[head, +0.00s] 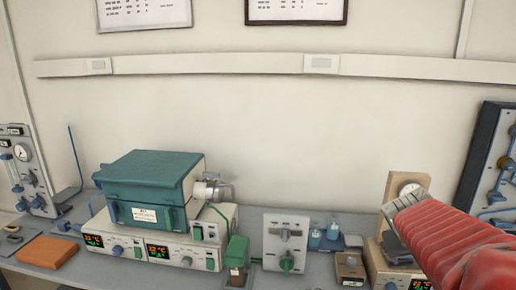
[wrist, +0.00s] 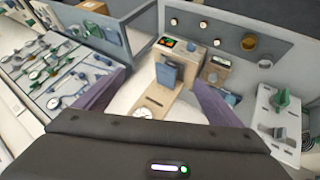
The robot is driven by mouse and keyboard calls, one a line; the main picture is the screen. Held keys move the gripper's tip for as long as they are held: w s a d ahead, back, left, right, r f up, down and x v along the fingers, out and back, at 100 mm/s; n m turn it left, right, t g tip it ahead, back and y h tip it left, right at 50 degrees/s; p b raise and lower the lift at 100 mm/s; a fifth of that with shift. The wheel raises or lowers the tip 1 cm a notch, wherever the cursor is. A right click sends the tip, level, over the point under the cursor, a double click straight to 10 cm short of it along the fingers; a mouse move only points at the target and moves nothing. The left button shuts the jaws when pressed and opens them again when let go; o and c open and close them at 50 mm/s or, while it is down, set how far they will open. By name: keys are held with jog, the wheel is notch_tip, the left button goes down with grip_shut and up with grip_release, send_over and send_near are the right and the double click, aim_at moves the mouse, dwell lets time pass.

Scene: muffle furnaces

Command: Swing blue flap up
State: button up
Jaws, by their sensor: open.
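A small blue flap (wrist: 168,74) is on a beige bench unit (wrist: 158,100) in the wrist view. The unit has a lit display (wrist: 168,43) at one end and a round dial (wrist: 143,112) at the other. My gripper (wrist: 160,92) is open and empty, with its two purple fingers spread either side of the flap in the picture; no contact shows. In the head view the beige unit (head: 408,181) stands at the right, and my gripper (head: 396,224) is in front of it and covers its middle. The flap is hidden there.
A teal-topped furnace (head: 150,180) stands on a white controller at left. A white panel with a green knob (head: 286,240) and blue-capped bottles (head: 323,236) stand left of the beige unit. A dark-framed gauge panel (head: 490,165) rises at right. An orange block (head: 48,252) lies at far left.

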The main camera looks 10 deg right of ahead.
jog(key=s+a+f+n+y, duration=0.1)
jog(key=s+a+y, duration=0.1)
jog(key=a, duration=0.9)
jog(key=s+a+f+n+t+y, duration=0.1)
jog(key=s+a+n+y, duration=0.1)
jog(key=a, duration=0.9)
jog(key=s+a+f+n+y, duration=0.1)
jog(key=s+a+y, duration=0.2)
jog(key=a, duration=0.8)
jog(key=shift+a+f+t+y, duration=0.25)
jog(key=shift+f+t+y, duration=0.05)
jog(key=shift+t+y, duration=0.1)
jog(key=shift+c, duration=0.3)
